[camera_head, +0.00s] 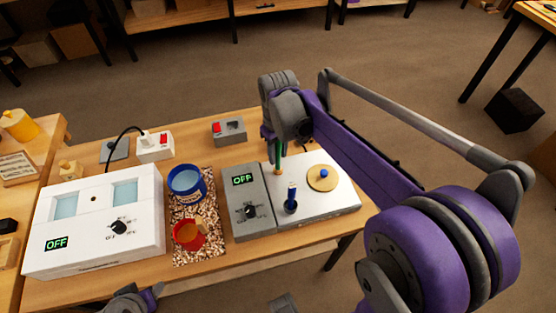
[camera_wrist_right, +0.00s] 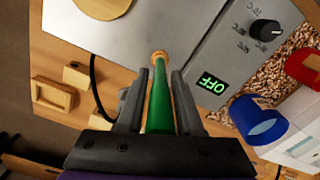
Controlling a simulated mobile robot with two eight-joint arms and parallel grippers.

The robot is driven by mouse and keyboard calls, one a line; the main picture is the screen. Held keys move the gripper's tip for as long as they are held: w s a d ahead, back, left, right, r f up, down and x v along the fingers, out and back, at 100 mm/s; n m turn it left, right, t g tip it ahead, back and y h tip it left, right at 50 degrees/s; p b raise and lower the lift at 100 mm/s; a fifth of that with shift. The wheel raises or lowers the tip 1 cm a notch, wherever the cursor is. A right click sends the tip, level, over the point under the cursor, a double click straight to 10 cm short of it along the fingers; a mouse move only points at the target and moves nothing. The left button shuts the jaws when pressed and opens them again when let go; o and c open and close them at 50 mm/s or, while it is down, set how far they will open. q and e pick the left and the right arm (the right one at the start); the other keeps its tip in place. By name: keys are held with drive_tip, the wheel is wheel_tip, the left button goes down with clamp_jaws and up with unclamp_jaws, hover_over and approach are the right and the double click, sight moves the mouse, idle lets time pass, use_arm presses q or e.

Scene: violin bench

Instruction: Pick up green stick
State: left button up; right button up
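The green stick (camera_head: 278,161) stands near the grey edge of the silver plate (camera_head: 331,206), with its tan lower end (camera_head: 277,173) at the plate. My right gripper (camera_head: 272,137) is above it, with the stick between its fingers. In the right wrist view the green stick (camera_wrist_right: 159,108) runs between the two fingers of the right gripper (camera_wrist_right: 160,74), close to both. I cannot tell whether they touch it. A blue stick (camera_head: 291,195) stands upright in a dark holder on the plate. My left gripper (camera_head: 133,301) shows only in part at the bottom edge.
A round tan disc (camera_head: 322,179) with a blue knob lies on the plate. A grey control box (camera_head: 250,215) reads OFF. A blue tin (camera_head: 187,186) and a red cup (camera_head: 188,235) stand on wood chips. A white box (camera_head: 93,226) is at left.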

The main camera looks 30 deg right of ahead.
clamp_jaws()
drive_tip(key=shift+r, duration=0.1)
